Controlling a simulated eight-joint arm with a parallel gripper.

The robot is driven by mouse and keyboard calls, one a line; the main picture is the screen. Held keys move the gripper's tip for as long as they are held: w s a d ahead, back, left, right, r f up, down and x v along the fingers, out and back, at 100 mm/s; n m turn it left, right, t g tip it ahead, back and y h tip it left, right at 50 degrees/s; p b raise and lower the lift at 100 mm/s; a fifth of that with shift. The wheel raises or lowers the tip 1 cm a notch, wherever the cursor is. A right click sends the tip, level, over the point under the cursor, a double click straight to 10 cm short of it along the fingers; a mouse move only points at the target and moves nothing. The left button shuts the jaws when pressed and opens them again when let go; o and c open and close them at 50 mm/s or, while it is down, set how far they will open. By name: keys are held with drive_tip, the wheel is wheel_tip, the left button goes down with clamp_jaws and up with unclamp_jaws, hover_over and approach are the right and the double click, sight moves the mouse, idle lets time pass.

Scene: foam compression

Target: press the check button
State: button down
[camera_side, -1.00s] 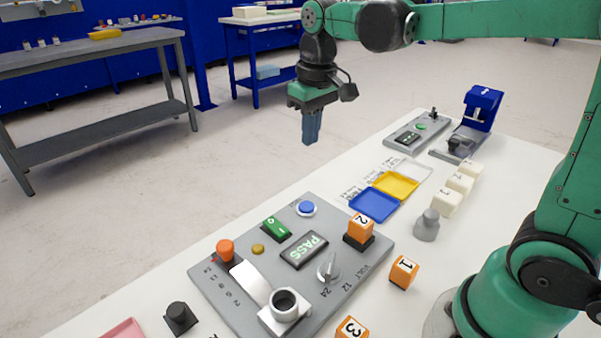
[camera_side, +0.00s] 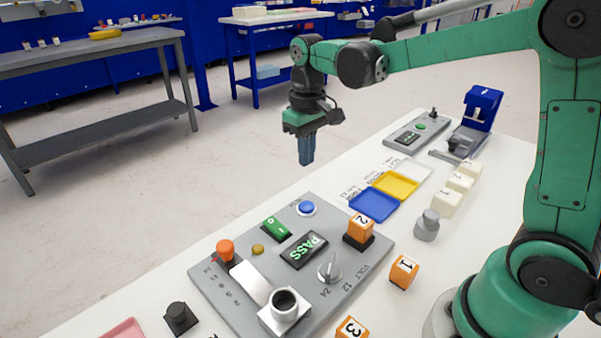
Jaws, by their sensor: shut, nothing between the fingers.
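My gripper (camera_side: 306,162) is shut and empty, pointing down in the air. In the picture its tips are above the blue round button (camera_side: 307,208) at the back corner of the grey panel (camera_side: 215,283), and apart from it. A small label beside this button is too small to read. A green button (camera_side: 421,127) is on a smaller grey panel (camera_side: 398,144) farther back. I cannot tell by lettering which one is the check button. The display (camera_side: 304,250) on the near panel reads PASS.
The near panel also carries a green rocker switch (camera_side: 276,229), an orange-knobbed lever (camera_side: 225,248), a dial (camera_side: 329,268) and orange block 2 (camera_side: 361,228). Blue (camera_side: 374,205) and yellow (camera_side: 396,185) trays lie behind. The air around my gripper is clear.

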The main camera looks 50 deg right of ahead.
sight(305, 205)
wheel_tip(305, 205, down, 10)
drive_tip(key=shift+r, duration=0.2)
idle(0.3)
drive_tip(key=shift+f, duration=0.9)
wheel_tip(305, 205, up, 14)
drive_tip(key=shift+r, duration=0.25)
idle(0.4)
drive_tip(key=s+a+f+t, duration=0.2)
drive_tip(key=s+a+t, duration=0.1)
drive_tip(key=s+t, duration=0.4)
drive_tip(key=shift+s, duration=0.95)
